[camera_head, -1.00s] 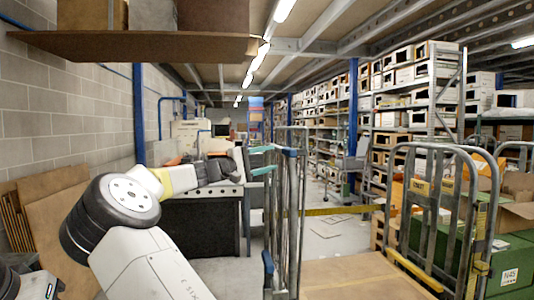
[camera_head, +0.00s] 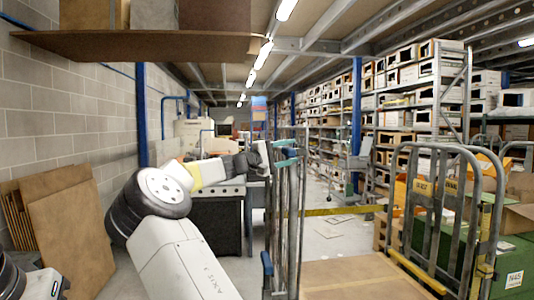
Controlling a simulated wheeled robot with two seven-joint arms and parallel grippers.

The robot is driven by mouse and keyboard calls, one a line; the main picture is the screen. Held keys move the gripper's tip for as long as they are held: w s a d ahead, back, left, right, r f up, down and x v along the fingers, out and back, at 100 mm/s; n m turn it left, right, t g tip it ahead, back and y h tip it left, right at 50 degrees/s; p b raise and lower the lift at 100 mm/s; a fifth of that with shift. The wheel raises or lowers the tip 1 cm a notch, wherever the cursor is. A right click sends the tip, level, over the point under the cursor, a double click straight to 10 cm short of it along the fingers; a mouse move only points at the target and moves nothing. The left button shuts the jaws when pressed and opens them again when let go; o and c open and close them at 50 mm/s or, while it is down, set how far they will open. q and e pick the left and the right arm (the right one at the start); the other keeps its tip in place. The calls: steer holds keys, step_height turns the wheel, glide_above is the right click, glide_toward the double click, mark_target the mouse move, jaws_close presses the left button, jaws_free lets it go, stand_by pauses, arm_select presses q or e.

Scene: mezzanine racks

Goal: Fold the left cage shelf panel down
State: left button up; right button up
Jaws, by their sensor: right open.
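A grey tubular cage frame (camera_head: 303,215) stands upright near the middle, seen almost edge-on, with teal parts near its top. A flat brown panel (camera_head: 345,277) lies level at its foot, between it and the right-hand cage frame (camera_head: 430,220). I cannot tell which piece is the folding shelf panel. My right gripper (camera_head: 264,155) is open, just left of the teal parts, with nothing seen in it. Its fingertips overlap the frame's edge, and contact cannot be told. Only a bit of my other arm shows at the lower left corner; my left gripper is out of view.
A dark-sided bench (camera_head: 216,226) stands behind my right arm. Brown boards (camera_head: 68,235) lean on the block wall at left. A wooden shelf (camera_head: 140,46) hangs overhead. Green crates (camera_head: 512,262) and cartons sit at right. A yellow bar (camera_head: 335,211) crosses behind the level panel.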

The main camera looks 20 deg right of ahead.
steer(key=shift+c, duration=0.3)
jaws_close()
steer(key=shift+r, duration=0.2)
stand_by(0.9)
